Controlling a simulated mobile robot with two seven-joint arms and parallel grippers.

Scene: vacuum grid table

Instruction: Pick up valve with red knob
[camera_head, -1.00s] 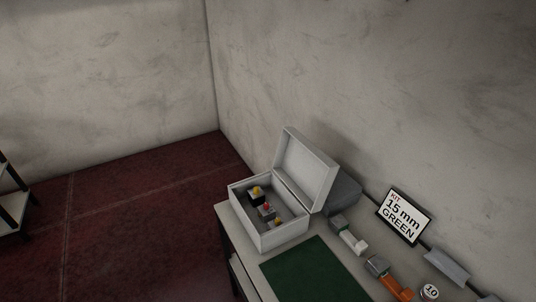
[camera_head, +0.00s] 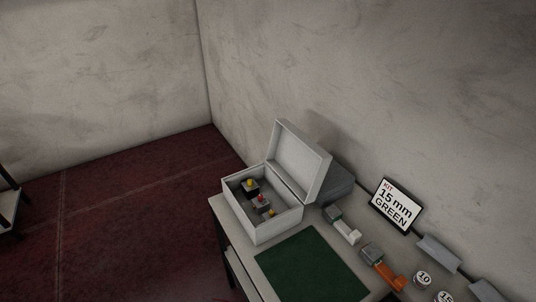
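The valve with a red knob (camera_head: 261,200) sits inside an open white box (camera_head: 272,229) on the table. Its body is grey and small in view. A valve with a yellow knob (camera_head: 250,186) stands behind it, and another small piece with a yellow-orange top (camera_head: 271,212) is in front of it, both in the same box. The box lid (camera_head: 301,160) stands raised on the right side. Neither of my grippers shows in this view.
A green mat (camera_head: 312,266) lies in front of the box. Right of it are a white-handled tool (camera_head: 345,230), an orange-handled tool (camera_head: 384,268) and round number markers (camera_head: 423,278). A sign (camera_head: 396,205) reads "KIT 15 mm GREEN". A wall rises behind the table.

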